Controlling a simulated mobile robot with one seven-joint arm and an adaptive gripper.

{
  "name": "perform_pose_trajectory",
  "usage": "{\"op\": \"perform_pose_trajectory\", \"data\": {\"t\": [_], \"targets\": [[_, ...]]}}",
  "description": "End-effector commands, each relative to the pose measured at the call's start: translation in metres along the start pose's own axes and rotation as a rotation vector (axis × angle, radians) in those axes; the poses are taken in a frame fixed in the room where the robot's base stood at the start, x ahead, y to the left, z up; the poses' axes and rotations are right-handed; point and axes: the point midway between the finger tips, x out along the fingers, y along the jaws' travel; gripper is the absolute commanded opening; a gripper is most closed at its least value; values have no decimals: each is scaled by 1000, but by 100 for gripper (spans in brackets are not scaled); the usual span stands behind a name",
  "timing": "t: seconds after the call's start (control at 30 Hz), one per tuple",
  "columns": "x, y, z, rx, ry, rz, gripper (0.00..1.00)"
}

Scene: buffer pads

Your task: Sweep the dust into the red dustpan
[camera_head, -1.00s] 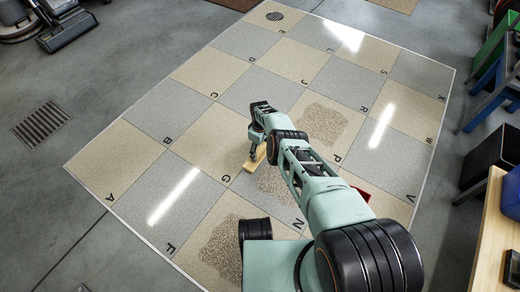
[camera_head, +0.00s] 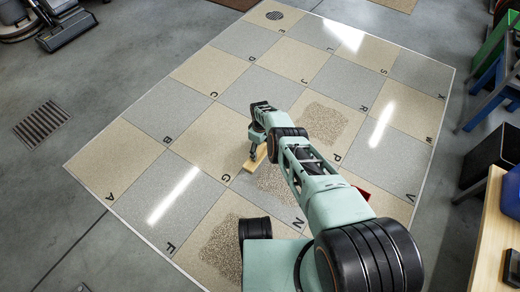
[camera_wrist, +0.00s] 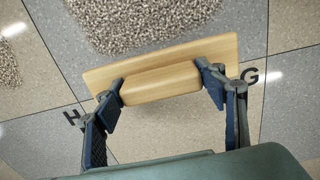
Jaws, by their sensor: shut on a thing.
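My gripper (camera_head: 255,146) is shut on a pale wooden sweeping block (camera_head: 253,161) low over the floor tiles. In the wrist view its fingers (camera_wrist: 163,82) clasp the raised handle of the block (camera_wrist: 205,50). A patch of brown, grainy dust (camera_head: 272,181) lies close to the right of the block, partly hidden by my arm. It looks like the patch (camera_wrist: 140,20) just beyond the block in the wrist view. More dust (camera_head: 323,123) lies further back, and another patch (camera_head: 222,250) lies near the front. The red dustpan (camera_head: 364,194) shows only as a sliver behind my arm.
Lettered beige and grey floor tiles (camera_head: 190,112) are clear to the left and back. A wooden bench (camera_head: 495,235) and dark bins (camera_head: 490,157) stand at the right. A vacuum cleaner (camera_head: 66,27) stands far left, off the tiles.

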Motion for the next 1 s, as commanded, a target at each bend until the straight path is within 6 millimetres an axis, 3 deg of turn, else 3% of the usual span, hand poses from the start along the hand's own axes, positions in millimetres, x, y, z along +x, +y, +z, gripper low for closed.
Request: {"op": "perform_pose_trajectory", "data": {"t": [0.47, 0.8, 1.0], "targets": [[1, 0, 1, -1, 0, 2, 45], [-2, 0, 42, 2, -2, -1, 45], [3, 1, 54, 1, 0, 1, 45]]}}
